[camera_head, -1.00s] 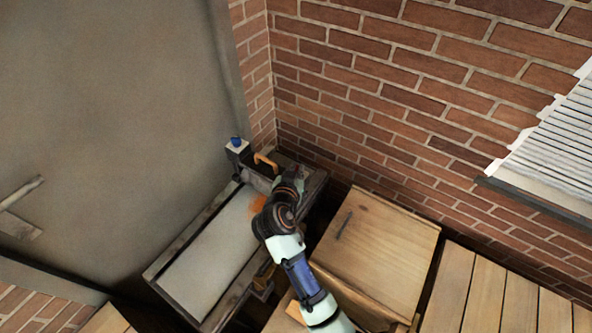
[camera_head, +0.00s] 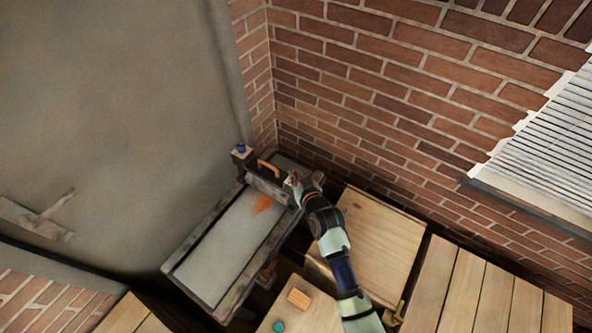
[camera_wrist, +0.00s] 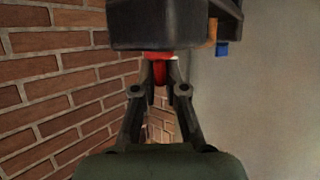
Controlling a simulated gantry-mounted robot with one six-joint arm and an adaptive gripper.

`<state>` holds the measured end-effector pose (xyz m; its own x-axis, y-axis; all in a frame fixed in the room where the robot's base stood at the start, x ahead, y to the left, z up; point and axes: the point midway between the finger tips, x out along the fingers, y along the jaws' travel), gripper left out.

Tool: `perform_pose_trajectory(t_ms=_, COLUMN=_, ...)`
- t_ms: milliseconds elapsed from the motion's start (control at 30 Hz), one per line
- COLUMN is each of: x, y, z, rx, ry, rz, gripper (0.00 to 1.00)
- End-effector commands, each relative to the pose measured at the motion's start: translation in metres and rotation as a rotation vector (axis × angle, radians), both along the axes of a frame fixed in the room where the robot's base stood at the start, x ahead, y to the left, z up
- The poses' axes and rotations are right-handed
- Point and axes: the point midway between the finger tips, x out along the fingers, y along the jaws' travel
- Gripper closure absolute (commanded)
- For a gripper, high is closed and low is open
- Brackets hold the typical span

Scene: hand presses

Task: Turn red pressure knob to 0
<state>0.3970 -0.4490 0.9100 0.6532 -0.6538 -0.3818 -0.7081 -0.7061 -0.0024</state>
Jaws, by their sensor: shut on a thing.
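The red knob (camera_wrist: 159,76) shows in the wrist view between the two fingers of my gripper (camera_wrist: 160,68), just below a dark part of the press (camera_wrist: 165,28). The fingers are shut on the knob; its markings cannot be read. In the head view, my gripper (camera_head: 297,185) is at the right end of the press's upper frame (camera_head: 262,184). The red knob is hidden there by my gripper. A blue knob (camera_head: 241,149) stands at the other end of the frame and shows small in the wrist view (camera_wrist: 222,49).
The press has an orange handle (camera_head: 268,167) and a long flat bed (camera_head: 228,248) with an orange patch. A brick wall (camera_head: 390,90) stands close behind. A wooden cabinet (camera_head: 385,235) and a small wooden block (camera_head: 299,298) are near my arm.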

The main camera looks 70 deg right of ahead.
Motion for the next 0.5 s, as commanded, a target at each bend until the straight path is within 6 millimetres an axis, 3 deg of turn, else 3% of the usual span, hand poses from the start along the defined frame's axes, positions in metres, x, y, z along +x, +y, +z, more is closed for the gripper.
perform_pose_trajectory(t_ms=500, x=-0.0006, y=-0.0009, z=-0.0011, rx=-0.002, ry=0.002, rz=0.127, gripper=1.0)
